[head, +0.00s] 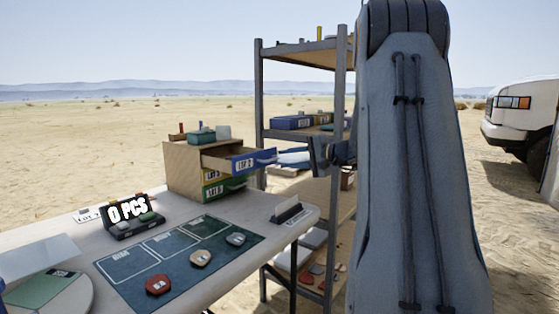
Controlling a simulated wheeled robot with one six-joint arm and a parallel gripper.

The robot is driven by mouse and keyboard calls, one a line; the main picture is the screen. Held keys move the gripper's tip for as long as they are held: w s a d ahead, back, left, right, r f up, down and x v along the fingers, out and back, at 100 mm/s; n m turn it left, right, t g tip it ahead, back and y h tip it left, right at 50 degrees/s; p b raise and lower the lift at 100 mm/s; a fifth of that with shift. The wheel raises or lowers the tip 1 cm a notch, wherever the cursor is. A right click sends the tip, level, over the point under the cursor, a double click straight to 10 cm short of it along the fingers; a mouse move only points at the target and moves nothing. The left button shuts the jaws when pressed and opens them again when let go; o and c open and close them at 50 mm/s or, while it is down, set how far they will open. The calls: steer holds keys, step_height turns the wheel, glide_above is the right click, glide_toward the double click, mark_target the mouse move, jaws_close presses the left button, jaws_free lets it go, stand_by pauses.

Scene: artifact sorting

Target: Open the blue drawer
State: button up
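The blue drawer (240,161) is the top drawer of a small wooden cabinet (180,168) on the table. It is pulled out toward the right, and its front stands well clear of the cabinet. My gripper (288,156) is just right of the drawer front, at the height of its handle. It is small in the picture, and whether its fingers are closed or touch the handle cannot be made out. The yellow drawer (212,174) and the green drawer (224,188) below are shut.
Small items, including a teal box (201,137), stand on the cabinet. A metal shelf rack (259,115) stands behind my arm. The table holds a dark blue mat (130,284) with several stones, a "0 PCS" display (130,213) and a card holder (287,214).

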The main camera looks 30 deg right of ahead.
steer(key=v, duration=0.2)
steer(key=shift+s+d, duration=0.1)
steer(key=shift+s, duration=0.3)
